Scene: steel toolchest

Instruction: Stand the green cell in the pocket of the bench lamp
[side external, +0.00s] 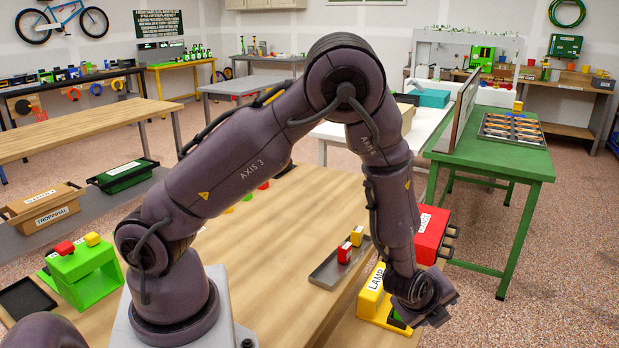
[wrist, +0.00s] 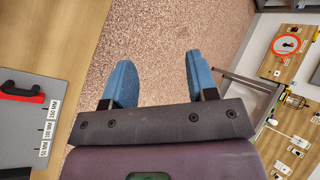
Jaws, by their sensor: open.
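The yellow bench lamp (side external: 371,304), labelled LAMP, stands at the right end of the wooden bench in the side view. A small green piece (side external: 397,319), which may be the green cell, shows low at the lamp's right side. It is partly hidden by my gripper, and I cannot tell whether it stands in a pocket. My gripper (side external: 438,314) is just right of the lamp. In the wrist view my gripper (wrist: 158,64) has its two blue fingers wide apart, with nothing between them and floor beyond.
A dark tray (side external: 326,274) holds a red block (side external: 345,252) and a yellow block (side external: 357,236) left of the lamp. A red box (side external: 431,233) stands behind my forearm. A green stand (side external: 88,280) is at the bench's left. Speckled floor lies open at the right.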

